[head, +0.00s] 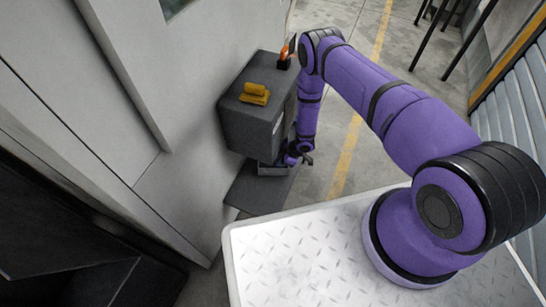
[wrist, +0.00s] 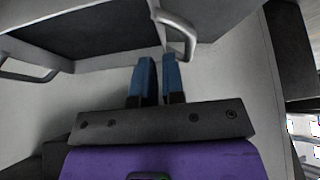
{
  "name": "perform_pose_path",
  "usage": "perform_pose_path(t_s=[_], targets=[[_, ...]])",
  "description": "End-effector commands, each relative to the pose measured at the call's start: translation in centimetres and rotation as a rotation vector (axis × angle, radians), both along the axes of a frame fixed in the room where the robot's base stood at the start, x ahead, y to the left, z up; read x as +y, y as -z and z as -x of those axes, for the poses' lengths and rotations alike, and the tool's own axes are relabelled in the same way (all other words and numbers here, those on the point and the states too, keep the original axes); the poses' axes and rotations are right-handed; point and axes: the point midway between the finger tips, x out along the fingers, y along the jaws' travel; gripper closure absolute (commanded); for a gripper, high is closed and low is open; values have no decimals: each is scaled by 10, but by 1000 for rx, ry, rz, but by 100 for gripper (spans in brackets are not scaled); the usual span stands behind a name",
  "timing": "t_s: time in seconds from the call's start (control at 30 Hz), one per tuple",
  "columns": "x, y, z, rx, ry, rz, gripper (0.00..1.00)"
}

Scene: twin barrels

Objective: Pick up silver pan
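I cannot clearly make out a silver pan in either view. The wrist view shows a pale grey object with a dark recess and two metal loop handles. I cannot tell whether it is the pan. My gripper (wrist: 160,60) has two blue fingers pointing towards the right loop handle (wrist: 178,32). The fingertips are very close to that handle, with a narrow gap between the fingers. Whether they touch or hold it is unclear. In the head view my gripper (head: 294,158) is low beside the right side of the grey cabinet (head: 247,122), partly hidden.
Yellow folded items (head: 256,94) and an orange-and-black object (head: 286,53) lie on the cabinet. A dark flat panel (head: 262,188) lies below it. A pale wall stands on the left. Open floor with a yellow stripe (head: 345,158) lies right of the cabinet.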

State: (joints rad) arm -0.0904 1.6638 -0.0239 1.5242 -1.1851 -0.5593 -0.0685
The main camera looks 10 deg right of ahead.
Motion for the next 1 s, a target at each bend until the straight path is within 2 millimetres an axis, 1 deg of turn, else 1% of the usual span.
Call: perform_pose_path(t_s=[0.03, 0.27, 0.5, 0.6, 0.87, 0.9, 0.93, 1.0], targets=[[3, 5, 0, 0, 0, 0, 90], [10, 17, -1, 0, -1, 0, 90], [26, 46, -4, 0, -1, 0, 90], [29, 52, -6, -1, -1, -1, 90], [31, 55, -6, 0, 1, 0, 90], [31, 55, -6, 0, 1, 0, 93], [31, 55, -6, 0, 1, 0, 100], [31, 55, -6, 0, 1, 0, 100]])
